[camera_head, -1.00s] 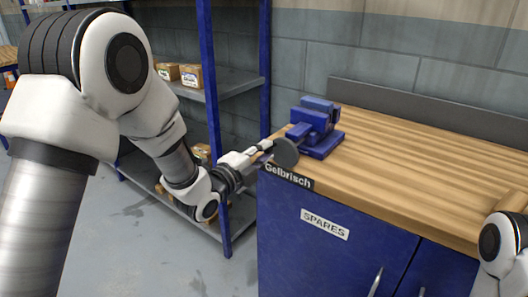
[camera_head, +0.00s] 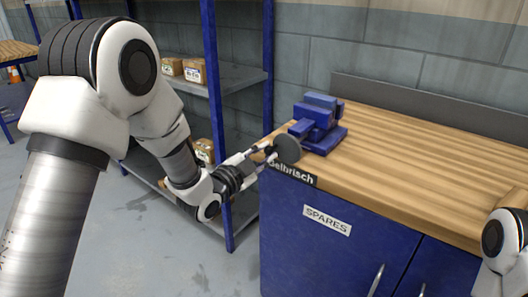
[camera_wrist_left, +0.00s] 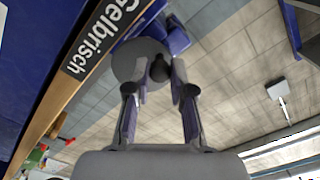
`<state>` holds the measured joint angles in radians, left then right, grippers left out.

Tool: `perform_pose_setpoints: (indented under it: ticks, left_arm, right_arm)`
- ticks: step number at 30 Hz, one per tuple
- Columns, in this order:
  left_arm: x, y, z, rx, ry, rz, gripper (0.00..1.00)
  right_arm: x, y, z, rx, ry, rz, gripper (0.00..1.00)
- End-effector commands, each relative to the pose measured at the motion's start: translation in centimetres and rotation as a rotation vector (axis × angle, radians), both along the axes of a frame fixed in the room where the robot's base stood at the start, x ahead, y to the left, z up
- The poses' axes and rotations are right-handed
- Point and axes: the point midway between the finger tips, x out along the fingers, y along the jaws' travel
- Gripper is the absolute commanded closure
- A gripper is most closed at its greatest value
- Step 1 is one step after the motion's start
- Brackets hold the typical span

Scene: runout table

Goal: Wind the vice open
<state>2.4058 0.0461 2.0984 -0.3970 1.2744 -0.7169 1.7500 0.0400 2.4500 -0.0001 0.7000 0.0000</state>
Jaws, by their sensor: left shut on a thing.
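The blue vice (camera_head: 318,125) stands on the left corner of the wooden workbench. Its round grey handwheel (camera_head: 288,149) faces my left arm and shows in the left wrist view (camera_wrist_left: 135,60). A dark knob (camera_wrist_left: 160,68) stands out from the wheel's face near its edge. My left gripper (camera_head: 271,155) is at the wheel, with its two fingers (camera_wrist_left: 159,84) on either side of the knob, shut on it. The vice jaws' gap cannot be made out. My right arm shows at the right edge; its gripper is out of view.
The workbench top (camera_head: 420,165) is bare around the vice. Below it is a blue cabinet (camera_head: 320,250) with a SPARES label. A blue-framed shelf (camera_head: 214,130) with cardboard boxes stands close behind my left forearm. A grey wall backs the bench.

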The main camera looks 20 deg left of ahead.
Motion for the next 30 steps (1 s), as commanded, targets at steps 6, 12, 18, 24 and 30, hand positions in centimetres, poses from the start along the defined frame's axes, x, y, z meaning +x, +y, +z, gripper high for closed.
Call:
perform_pose_setpoints:
  ticks: [6, 12, 18, 24, 30]
  left_arm:
    - [0.0, 0.0, -0.4, -0.150, 0.055, 0.000, 1.00]
    - [0.0, 0.0, -0.6, -0.189, 0.069, 0.001, 1.00]
    - [-0.1, -0.2, -1.3, -0.426, 0.155, 0.000, 1.00]
    - [-0.1, -0.2, -1.3, -0.432, 0.156, 0.000, 1.00]
    - [-0.2, -0.7, -1.8, -0.638, 0.233, -0.001, 1.00]
  right_arm:
    - [0.0, 0.0, 0.1, 0.000, 0.000, 0.000, 0.29]
    - [0.0, 0.0, 0.2, 0.000, 0.000, 0.000, 0.29]
    - [0.0, 0.0, 0.5, 0.000, 0.000, 0.000, 0.29]
    - [0.0, 0.0, 0.5, 0.000, 0.000, 0.000, 0.29]
    - [0.0, 0.0, 1.0, 0.000, 0.000, 0.000, 0.29]
